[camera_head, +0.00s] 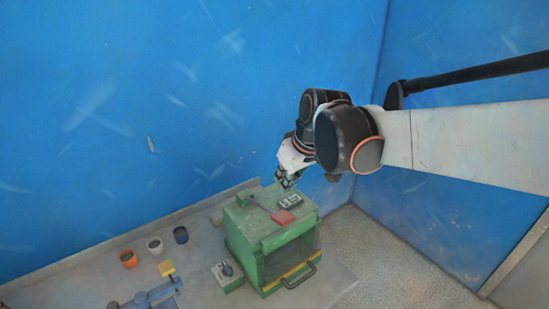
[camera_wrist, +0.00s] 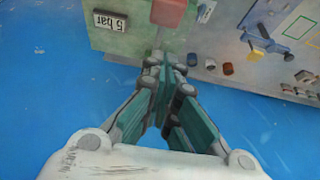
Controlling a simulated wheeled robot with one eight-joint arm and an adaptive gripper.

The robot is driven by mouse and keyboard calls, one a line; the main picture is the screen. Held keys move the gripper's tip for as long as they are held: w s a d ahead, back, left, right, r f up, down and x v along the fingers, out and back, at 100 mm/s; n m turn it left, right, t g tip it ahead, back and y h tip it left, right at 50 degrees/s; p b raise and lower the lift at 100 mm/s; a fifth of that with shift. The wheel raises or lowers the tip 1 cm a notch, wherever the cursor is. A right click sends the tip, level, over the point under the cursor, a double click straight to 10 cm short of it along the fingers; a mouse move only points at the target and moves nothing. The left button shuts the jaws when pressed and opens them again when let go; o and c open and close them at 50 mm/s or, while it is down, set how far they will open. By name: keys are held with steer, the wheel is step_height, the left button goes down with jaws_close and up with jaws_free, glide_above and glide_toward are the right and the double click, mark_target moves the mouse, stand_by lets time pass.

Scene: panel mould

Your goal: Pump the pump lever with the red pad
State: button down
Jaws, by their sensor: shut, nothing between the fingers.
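The pump lever's red pad (camera_head: 283,217) sits on top of the green box (camera_head: 243,226) in the head view, at the end of a dark bar. In the wrist view the red pad (camera_wrist: 169,12) shows at the top edge, partly cut off. My gripper (camera_head: 287,182) is above the back of the green box, behind the pad. In the wrist view my gripper (camera_wrist: 168,72) has its fingers together with nothing between them, and its tips point toward the box and the pad. They appear apart from the pad. The lever bar is largely hidden behind the fingers in the wrist view.
A "5 bar" display (camera_wrist: 109,20) is on the box top. The box front has a handle (camera_head: 298,277). A small switch box (camera_head: 227,275) stands left of it. Orange (camera_head: 129,259), white (camera_head: 155,246) and dark blue (camera_head: 181,235) cups stand further left. Blue walls close off the back.

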glide_above(281, 215)
steer(key=w, duration=0.1)
steer(key=f, duration=0.6)
steer(key=shift+w+a, duration=0.1)
steer(key=shift+a, duration=0.25)
steer(key=shift+s+d+f, duration=0.15)
steer(key=shift+s+f, duration=0.05)
steer(key=shift+f, duration=0.35)
steer(key=shift+s+d+f, duration=0.15)
steer(key=shift+s+f, duration=0.05)
steer(key=shift+f, duration=0.3)
steer(key=shift+s+d+f, duration=0.1)
steer(key=shift+s+f, duration=0.15)
steer(key=shift+f, duration=0.35)
